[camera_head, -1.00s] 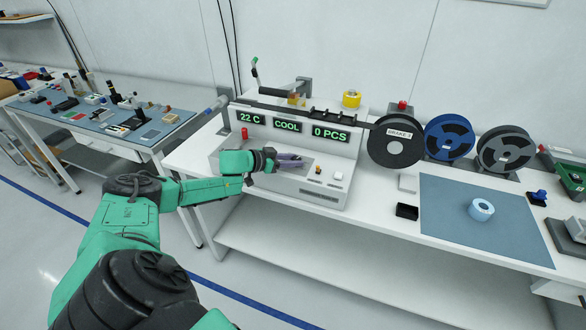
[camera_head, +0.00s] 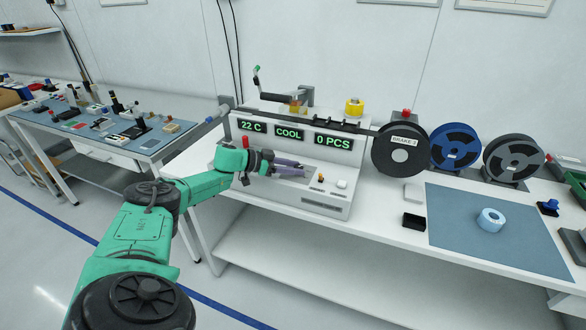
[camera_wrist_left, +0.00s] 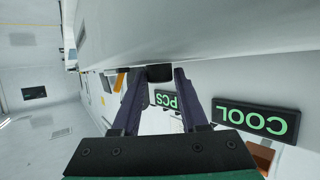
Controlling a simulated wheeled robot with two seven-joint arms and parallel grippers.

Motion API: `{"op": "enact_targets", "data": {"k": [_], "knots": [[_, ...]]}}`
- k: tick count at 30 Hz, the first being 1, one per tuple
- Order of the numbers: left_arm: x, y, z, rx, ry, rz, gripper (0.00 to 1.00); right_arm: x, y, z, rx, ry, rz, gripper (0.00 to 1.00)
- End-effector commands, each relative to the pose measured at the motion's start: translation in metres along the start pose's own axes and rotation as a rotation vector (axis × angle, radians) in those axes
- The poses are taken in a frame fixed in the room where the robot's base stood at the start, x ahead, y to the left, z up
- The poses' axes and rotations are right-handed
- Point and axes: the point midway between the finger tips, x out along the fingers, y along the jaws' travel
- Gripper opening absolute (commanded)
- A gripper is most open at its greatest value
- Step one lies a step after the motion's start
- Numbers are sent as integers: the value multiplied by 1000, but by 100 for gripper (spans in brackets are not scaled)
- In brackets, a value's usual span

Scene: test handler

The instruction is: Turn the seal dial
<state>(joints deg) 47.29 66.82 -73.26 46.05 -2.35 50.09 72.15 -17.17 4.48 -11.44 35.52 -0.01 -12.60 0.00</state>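The white sealing machine (camera_head: 300,203) stands on the long bench, with green displays reading 22 C, COOL (camera_head: 288,132) and 0 PCS. My left gripper (camera_head: 300,168) is low over its front deck, fingers pointing right, below the displays. In the left wrist view my left gripper (camera_wrist_left: 158,88) has its two purple fingers apart. A small black round part (camera_wrist_left: 160,73) shows between the fingertips, against the white deck; it may be the seal dial, but I cannot tell for sure. Contact with it cannot be judged. My right gripper is out of view.
A red knob (camera_head: 245,140) stands behind my gripper. A small orange-topped knob (camera_head: 321,178) and a white button (camera_head: 342,184) sit right of the fingers. Reels (camera_head: 401,149), a black box (camera_head: 413,221) and a blue mat (camera_head: 460,235) with a tape roll (camera_head: 490,219) lie further right.

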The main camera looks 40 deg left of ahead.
Motion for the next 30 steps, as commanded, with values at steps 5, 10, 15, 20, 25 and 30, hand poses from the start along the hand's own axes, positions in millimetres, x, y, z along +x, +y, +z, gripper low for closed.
{"op": "enact_targets", "data": {"k": [5,10,15,20,25,30], "knots": [[0,0,0,0,0,1,69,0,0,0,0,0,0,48],[0,0,0,0,0,1,69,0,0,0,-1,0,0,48],[-12,0,2,-1,-2,-1,69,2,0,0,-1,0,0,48],[-48,-1,5,1,-6,-3,69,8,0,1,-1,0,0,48],[-98,0,6,1,-8,-1,69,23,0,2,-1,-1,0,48],[-134,0,4,1,-5,0,69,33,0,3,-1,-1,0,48]]}}
